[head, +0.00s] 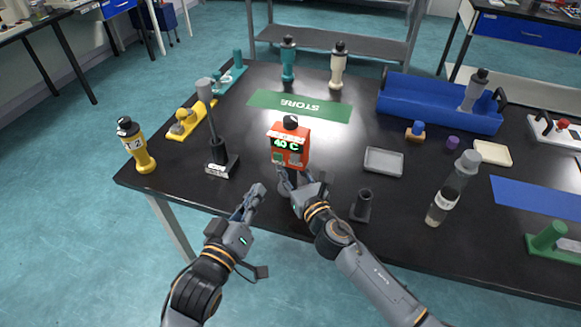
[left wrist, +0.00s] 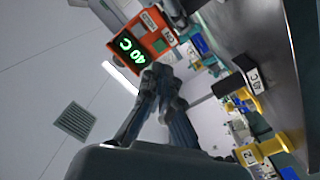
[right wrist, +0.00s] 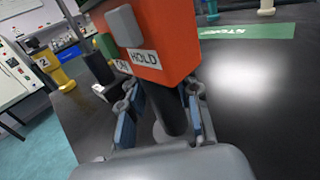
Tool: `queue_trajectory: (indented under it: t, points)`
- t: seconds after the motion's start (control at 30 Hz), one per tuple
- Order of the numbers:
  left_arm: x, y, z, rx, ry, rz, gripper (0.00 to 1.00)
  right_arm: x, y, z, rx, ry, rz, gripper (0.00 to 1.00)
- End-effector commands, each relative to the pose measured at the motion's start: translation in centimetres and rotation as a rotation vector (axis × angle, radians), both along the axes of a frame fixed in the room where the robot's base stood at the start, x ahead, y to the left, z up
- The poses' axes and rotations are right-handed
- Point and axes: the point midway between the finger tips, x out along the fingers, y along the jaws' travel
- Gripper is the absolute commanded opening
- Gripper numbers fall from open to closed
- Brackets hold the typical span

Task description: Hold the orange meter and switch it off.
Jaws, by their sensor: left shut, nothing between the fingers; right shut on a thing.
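The orange meter (head: 289,150) stands upright near the table's front edge, its lit display reading 40 C. The display also shows in the left wrist view (left wrist: 128,47). In the right wrist view the meter's body (right wrist: 165,30) shows a grey button, part of a green one, and ON and HOLD labels. My right gripper (head: 287,182) is shut on the meter's dark handle (right wrist: 168,105), below the body. My left gripper (head: 259,191) is shut and empty, in front of and left of the meter, apart from it. A round base is partly hidden below the handle.
A dark stand (head: 218,150) with a labelled base is left of the meter, near a yellow bottle (head: 136,145).

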Motion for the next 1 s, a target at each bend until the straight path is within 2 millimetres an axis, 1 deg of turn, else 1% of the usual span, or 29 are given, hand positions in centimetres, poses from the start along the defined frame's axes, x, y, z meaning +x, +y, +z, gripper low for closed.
queue_trajectory:
  t: [0.2,0.33,0.47,0.53,0.63,0.73,0.8,1.0]
  points:
    - [0.0,0.0,0.0,-0.004,-0.002,-0.003,0.00,0.0,0.0,0.0,0.000,0.001,0.000,0.00]
    - [0.4,-0.7,0.2,-0.056,-0.025,-0.038,0.00,0.0,0.0,0.0,0.000,0.001,0.000,0.00]
    - [0.9,-2.0,0.6,-0.194,-0.070,-0.144,0.00,0.0,0.0,0.0,0.000,0.000,0.000,0.00]
    - [1.1,-2.5,0.7,-0.292,-0.087,-0.230,0.00,0.0,0.0,0.0,0.000,0.000,0.000,0.00]
    - [1.0,-2.8,0.5,-0.428,-0.085,-0.369,0.00,0.0,0.0,0.0,0.000,0.000,0.000,0.00]
    - [0.7,-2.3,0.1,-0.548,-0.053,-0.506,0.00,0.0,0.0,0.0,0.000,0.000,0.000,0.00]
    - [0.4,-1.6,-0.1,-0.616,-0.020,-0.593,0.00,0.0,0.0,0.0,0.000,0.000,0.000,0.00]
    - [-0.2,0.4,-0.5,-0.737,0.071,-0.757,0.00,0.0,0.0,0.0,0.000,0.000,0.000,0.00]
